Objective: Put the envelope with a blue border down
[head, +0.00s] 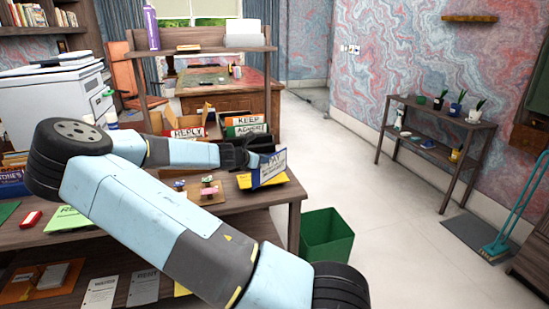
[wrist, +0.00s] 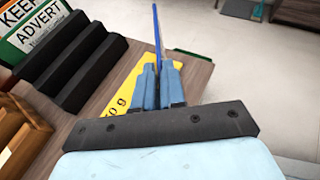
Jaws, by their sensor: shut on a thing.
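The envelope with a blue border (head: 271,169) is white with "PAY" lettering and stands upright in my gripper (head: 254,160). In the wrist view the envelope (wrist: 157,34) shows nearly edge-on as a thin blue strip. My gripper (wrist: 158,72) is shut on it there, with the two blue fingers close together. It is held over the desk's right end, above or beside a yellow piece (wrist: 133,78) with dark figures lying on the desk. I cannot tell whether the envelope's lower edge touches anything.
A black stepped rack (wrist: 75,65) with a "KEEP ADVERT" sign (wrist: 40,28) stands left of my gripper. A wooden sorter with a red "REPLY" sign (head: 186,134) is beside it. Small items (head: 208,187) lie on the desk. A green bin (head: 326,236) stands on the floor past the desk's right end.

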